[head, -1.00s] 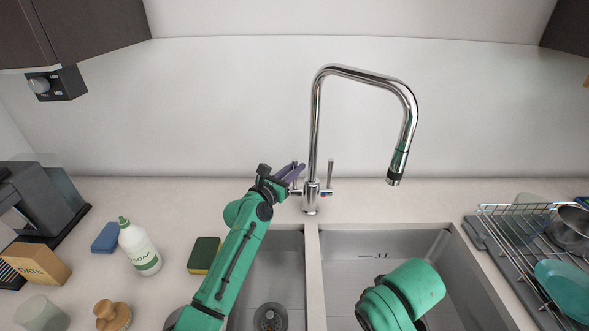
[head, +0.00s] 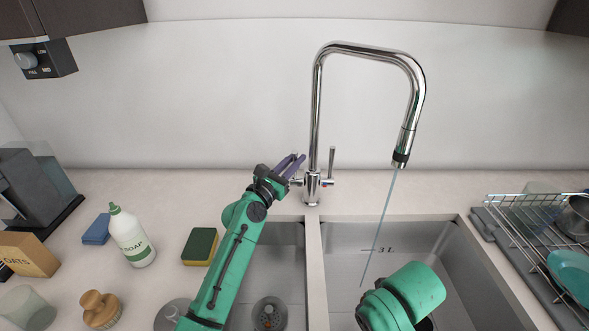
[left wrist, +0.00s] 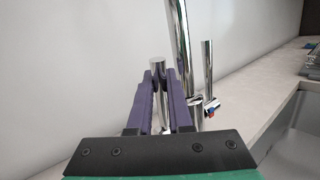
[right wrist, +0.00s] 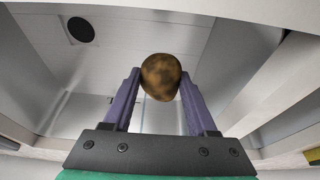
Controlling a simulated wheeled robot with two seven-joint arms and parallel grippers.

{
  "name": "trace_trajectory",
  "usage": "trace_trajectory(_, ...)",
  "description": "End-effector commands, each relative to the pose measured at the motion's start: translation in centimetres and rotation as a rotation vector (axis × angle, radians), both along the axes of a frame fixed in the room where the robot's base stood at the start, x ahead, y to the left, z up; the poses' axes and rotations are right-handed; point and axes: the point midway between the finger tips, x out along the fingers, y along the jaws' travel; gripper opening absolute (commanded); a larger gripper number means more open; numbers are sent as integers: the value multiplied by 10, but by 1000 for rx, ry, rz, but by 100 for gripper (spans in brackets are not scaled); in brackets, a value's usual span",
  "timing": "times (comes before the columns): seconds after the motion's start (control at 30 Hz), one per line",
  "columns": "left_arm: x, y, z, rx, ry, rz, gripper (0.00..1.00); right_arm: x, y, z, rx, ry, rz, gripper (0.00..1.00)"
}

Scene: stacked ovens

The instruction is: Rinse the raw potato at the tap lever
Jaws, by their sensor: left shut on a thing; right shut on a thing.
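The chrome tap (head: 316,115) stands behind the sink, its spout over the right basin. A thin stream of water (head: 382,225) runs from the spout. My left gripper (head: 297,164) is shut on the left tap lever (left wrist: 158,85), which sits between its purple fingers in the left wrist view. The right lever (head: 332,160) is upright and free. My right gripper (right wrist: 160,90) is shut on the brown, mottled raw potato (right wrist: 161,75). In the head view my green right arm hides this gripper and the potato, low in the right basin. Whether water touches the potato is unclear.
The right basin (head: 345,255) has a "3 L" mark on its back wall. A divider (head: 314,265) separates it from the left basin. A sponge (head: 200,246), soap bottle (head: 132,238) and brush (head: 101,309) are on the left counter. A dish rack (head: 520,235) stands right.

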Motion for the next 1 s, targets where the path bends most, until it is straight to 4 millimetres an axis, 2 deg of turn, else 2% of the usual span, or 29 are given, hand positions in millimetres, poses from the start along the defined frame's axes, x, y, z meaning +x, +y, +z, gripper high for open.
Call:
trace_trajectory(0.03,-2,0,-7,0,-11,-1,0,0,0,-9,0,-1,0,2)
trace_trajectory(0.33,-3,-1,-2,2,-19,-2,0,0,0,-6,0,-1,0,2)
trace_trajectory(0.37,-3,-1,-2,2,-19,-2,25,0,0,-6,0,-1,0,2)
trace_trajectory(0.4,-3,-1,-2,2,-19,-2,30,0,0,-6,0,-1,0,2)
trace_trajectory(0.77,-5,2,-2,1,-21,0,30,0,0,-6,0,-1,0,2)
trace_trajectory(0.87,-12,7,-4,0,-20,1,30,0,0,-6,0,-1,0,2)
trace_trajectory(1.0,-32,20,-9,0,-19,0,30,0,0,-6,0,-1,0,2)
